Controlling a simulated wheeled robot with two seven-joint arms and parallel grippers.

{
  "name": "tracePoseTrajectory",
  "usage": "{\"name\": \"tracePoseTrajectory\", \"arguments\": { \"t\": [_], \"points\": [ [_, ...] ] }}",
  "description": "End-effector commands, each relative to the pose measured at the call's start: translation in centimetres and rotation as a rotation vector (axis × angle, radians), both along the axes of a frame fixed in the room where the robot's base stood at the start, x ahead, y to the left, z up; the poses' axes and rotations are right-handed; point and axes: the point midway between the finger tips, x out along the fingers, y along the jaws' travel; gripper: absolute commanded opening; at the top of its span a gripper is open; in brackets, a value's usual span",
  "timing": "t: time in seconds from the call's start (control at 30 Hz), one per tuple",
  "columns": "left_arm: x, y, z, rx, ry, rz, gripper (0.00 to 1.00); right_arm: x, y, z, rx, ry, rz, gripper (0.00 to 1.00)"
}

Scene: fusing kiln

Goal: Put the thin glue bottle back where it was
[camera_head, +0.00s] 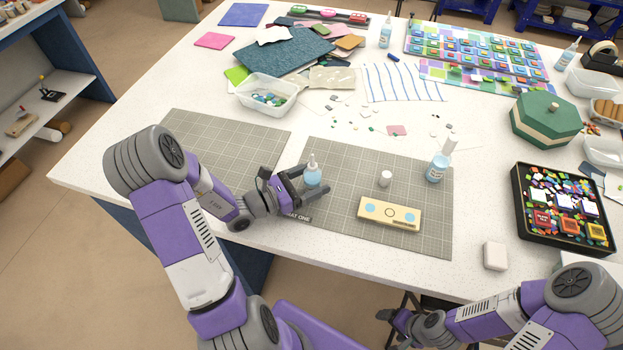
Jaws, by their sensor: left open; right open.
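A small glue bottle (312,173) with pale blue contents and a narrow white tip stands upright on the right grey cutting mat (345,160), near its left edge. My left gripper (315,184) is open at this bottle, with its fingers around the lower part; I cannot tell whether they touch it. A second, wider-looking blue bottle (436,169) with a white cap stands tilted-looking at the mat's right edge. A cream board (389,213) with two blue discs lies on the mat, and a small white cap (385,178) stands behind it. My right gripper (386,318) is open and empty beyond the table's front edge.
More glue bottles stand at the back (386,36) and back right (567,55). A green hexagonal box (546,119) and a black tray of colourful pieces (525,225) are at right. A clear tub (258,106) stands behind the left mat (215,143), which is mostly clear.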

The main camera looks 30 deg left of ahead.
Motion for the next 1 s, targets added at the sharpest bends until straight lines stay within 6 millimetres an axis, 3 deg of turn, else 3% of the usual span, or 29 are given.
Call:
{"name": "tracePoseTrajectory", "arguments": {
  "t": [0.27, 0.7, 1.0],
  "points": [
    [-0.5, 0.5, 0.4, 0.001, 0.002, 0.004, 0.78, 0.0, 0.0, 0.4, 0.0, 0.0, 0.0, 0.82],
    [-8.2, 5.1, 0.4, 0.001, 0.002, 0.005, 0.78, 0.0, 0.0, 1.3, 0.0, 0.0, 0.0, 0.82],
    [-10.3, 6.2, 0.4, -0.001, 0.001, 0.0, 0.78, 0.0, 0.0, 1.4, 0.0, 0.0, 0.0, 0.82]
  ]
}}
